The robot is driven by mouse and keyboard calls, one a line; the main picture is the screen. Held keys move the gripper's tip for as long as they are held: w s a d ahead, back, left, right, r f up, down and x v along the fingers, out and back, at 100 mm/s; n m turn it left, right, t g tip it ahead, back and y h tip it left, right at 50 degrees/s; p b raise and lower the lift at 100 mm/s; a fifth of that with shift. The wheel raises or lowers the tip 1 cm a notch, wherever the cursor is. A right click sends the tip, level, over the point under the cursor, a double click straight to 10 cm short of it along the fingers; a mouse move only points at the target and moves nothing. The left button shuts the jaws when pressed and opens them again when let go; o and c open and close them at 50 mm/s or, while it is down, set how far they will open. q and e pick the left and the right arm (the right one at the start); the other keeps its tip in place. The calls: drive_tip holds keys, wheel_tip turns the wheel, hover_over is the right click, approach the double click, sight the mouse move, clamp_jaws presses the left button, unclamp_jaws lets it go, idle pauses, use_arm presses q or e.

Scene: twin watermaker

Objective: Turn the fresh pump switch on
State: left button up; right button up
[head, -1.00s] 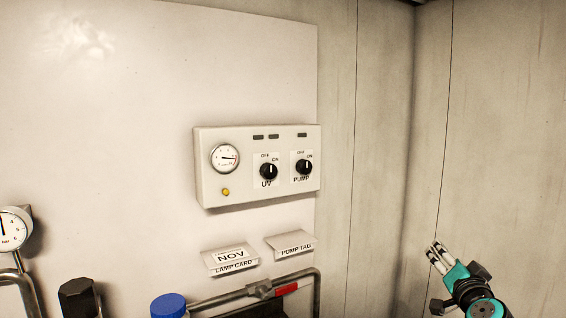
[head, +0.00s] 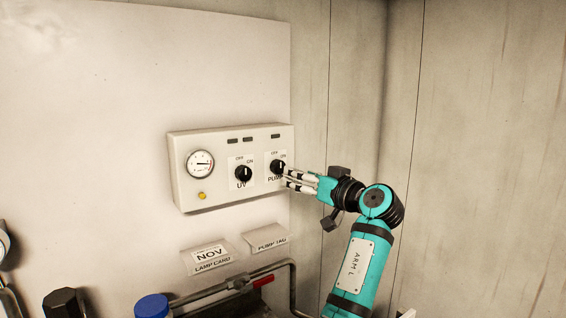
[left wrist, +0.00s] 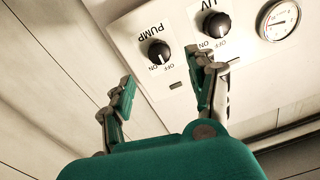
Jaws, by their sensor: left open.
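The pump switch is a black rotary knob (head: 277,167) labelled PUMP, with OFF and ON marks, at the right end of the white control box (head: 212,197). In the left wrist view the pump knob (left wrist: 159,51) shows between the spread fingers, beyond their tips. I cannot tell its setting surely. My left gripper (head: 287,180) is open and empty, reaching in from the right with its fingertips close to the knob. Contact is not clear. The gripper (left wrist: 166,76) also fills the lower part of the left wrist view. My right gripper is out of view.
Card holders (head: 207,257), a pipe with a red handle (head: 263,281) and a blue cap (head: 152,306) lie below.

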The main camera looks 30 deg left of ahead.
sight(281, 169)
use_arm(q)
drive_tip(key=p+x, duration=0.2)
drive_tip(key=x, duration=0.5)
drive_tip(key=shift+w+a, duration=0.1)
drive_tip(key=shift+w+a+p, duration=0.1)
drive_tip(key=shift+a+p, duration=0.2)
drive_tip(key=shift+c, duration=0.2)
drive_tip(key=c, duration=1.1)
